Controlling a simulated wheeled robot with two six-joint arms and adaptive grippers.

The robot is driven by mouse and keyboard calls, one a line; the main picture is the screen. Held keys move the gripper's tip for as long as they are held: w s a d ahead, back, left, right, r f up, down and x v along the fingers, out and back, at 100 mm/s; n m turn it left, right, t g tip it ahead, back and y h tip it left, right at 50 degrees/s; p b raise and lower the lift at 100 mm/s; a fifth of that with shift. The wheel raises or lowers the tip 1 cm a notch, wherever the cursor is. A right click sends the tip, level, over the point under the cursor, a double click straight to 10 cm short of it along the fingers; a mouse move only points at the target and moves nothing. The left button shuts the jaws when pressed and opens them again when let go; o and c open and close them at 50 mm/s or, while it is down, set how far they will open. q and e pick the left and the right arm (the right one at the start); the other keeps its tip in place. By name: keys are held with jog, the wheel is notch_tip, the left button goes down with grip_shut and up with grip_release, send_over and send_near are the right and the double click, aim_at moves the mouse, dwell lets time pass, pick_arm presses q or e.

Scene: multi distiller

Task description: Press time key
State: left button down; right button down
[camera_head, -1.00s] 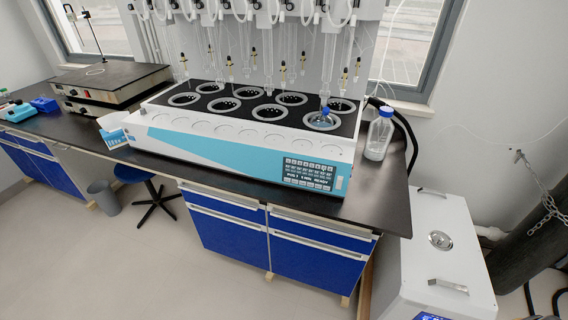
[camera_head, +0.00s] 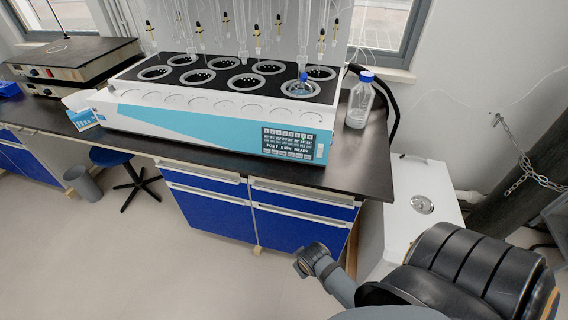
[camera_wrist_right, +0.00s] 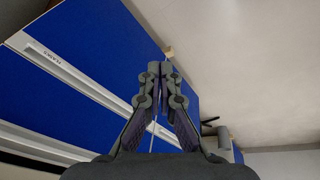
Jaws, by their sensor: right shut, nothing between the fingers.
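The multi distiller (camera_head: 190,120) is a white and light-blue unit on the black bench top. Its dark control panel (camera_head: 288,143) is at the right end of the front face. The panel has rows of small keys and a display line that seems to end in "READY". The key labels are too small to tell which is the time key. My right gripper (camera_wrist_right: 160,68) is shut and empty in the right wrist view, in front of the blue drawers. In the head view my right arm comes in at the lower right, below the bench and apart from the panel. My left gripper is not in view.
A blue-capped bottle (camera_head: 359,101) stands right of the distiller. A blue-stoppered flask (camera_head: 300,86) sits in the front right well. Blue drawers (camera_head: 300,228) are under the bench. A white cabinet (camera_head: 418,205) stands at the right. The floor in front is clear, with a stool at left.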

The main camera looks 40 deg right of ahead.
jog(key=w+d+r+n+t+h, duration=0.25)
jog(key=d+r, duration=0.35)
jog(key=r, duration=0.3)
jog(key=w+d+r+n+t+h, duration=0.1)
jog(key=w+d+r+t+h, duration=0.4)
jog(key=r, duration=0.5)
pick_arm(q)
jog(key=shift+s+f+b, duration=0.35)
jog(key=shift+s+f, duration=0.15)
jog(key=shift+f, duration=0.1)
pick_arm(e)
jog(key=w+a+r+n+t+y, duration=0.3)
jog(key=w+n+t+y, duration=0.3)
jog(key=n, duration=0.6)
jog(key=shift+r+y, duration=0.85)
jog(key=shift+y, duration=0.3)
jog(key=shift+a, duration=0.1)
